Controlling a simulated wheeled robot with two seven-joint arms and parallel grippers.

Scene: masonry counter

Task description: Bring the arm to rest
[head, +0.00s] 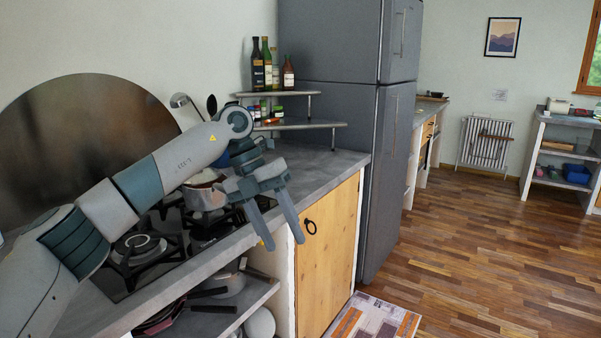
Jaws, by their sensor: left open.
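My left arm reaches in from the left over the stove and the counter. My left gripper (279,226) is open, with its two fingers pointing down. It is in front of the counter's front edge, near the wooden cabinet door (328,254), and nothing shows between the fingers. My right gripper is not in the picture. Part of the stove (150,262) and a pot (205,195) on it are hidden behind my left arm.
A corner shelf (310,125) with bottles and small jars stands on the counter (325,168) behind the gripper. A tall grey fridge (345,120) is to its right. Pans lie on the shelf below the stove (225,310). A patterned rug (375,318) lies on the open wooden floor (470,260).

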